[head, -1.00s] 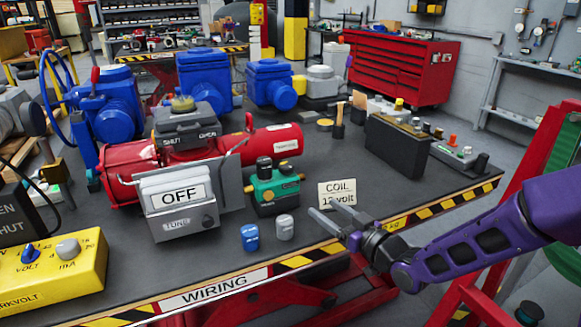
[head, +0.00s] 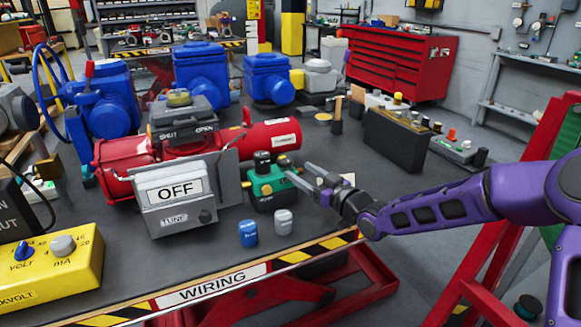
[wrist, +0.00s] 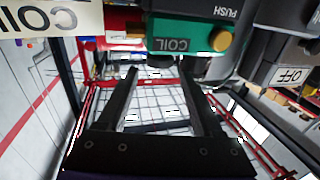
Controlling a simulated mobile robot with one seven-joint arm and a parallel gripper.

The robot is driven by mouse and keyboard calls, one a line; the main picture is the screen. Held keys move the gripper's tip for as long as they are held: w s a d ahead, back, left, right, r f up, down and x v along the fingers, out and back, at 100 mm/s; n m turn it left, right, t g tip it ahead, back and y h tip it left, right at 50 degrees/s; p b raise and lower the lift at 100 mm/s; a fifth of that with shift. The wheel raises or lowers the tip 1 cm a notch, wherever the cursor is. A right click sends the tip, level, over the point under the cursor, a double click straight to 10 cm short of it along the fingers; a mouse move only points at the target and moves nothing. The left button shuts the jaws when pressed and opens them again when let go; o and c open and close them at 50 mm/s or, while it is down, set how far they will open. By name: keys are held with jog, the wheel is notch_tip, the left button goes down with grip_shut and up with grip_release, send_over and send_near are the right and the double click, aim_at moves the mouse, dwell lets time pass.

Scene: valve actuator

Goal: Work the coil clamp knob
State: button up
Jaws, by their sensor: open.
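The green coil unit (head: 262,188) with black caps on top stands on the bench in the head view. A brass knob (head: 266,190) shows on its front. In the wrist view the green block (wrist: 180,45) reads COIL, and a brass knob (wrist: 221,40) sits at its right end. My gripper (head: 297,169) is open and empty at the unit's right side, its fingertips close to the block. In the wrist view both fingers (wrist: 160,72) point toward the block with a gap between them. I cannot tell whether they touch it.
A grey OFF switch box (head: 175,200) stands left of the coil unit. Blue (head: 248,233) and grey (head: 283,221) small caps stand in front. The coil sign (wrist: 45,18) is at the wrist view's upper left, and mostly behind my gripper in the head view. A red cylinder (head: 275,137) lies behind.

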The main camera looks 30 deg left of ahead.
aim_at(289, 165)
jog(key=x, duration=0.5)
jog(key=shift+w+a, duration=0.1)
jog(key=shift+a, duration=0.05)
grip_shut()
